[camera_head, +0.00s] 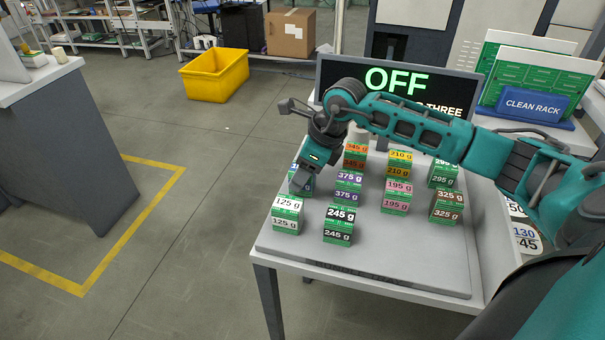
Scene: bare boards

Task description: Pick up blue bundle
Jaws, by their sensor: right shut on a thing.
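The blue bundle (293,172) stands at the left edge of the group of labelled bundles on the grey table (400,262). My right gripper (300,184) reaches down over it from above and is shut on it. The gripper hides most of the bundle and its label. I cannot tell whether the bundle touches the table. My left gripper is not in view.
A white bundle (286,214) stands just in front, a black one (339,224) to its right, and a purple one (348,187) close to the gripper's right. More coloured bundles stand further right. A dark display (397,85) reading OFF stands behind.

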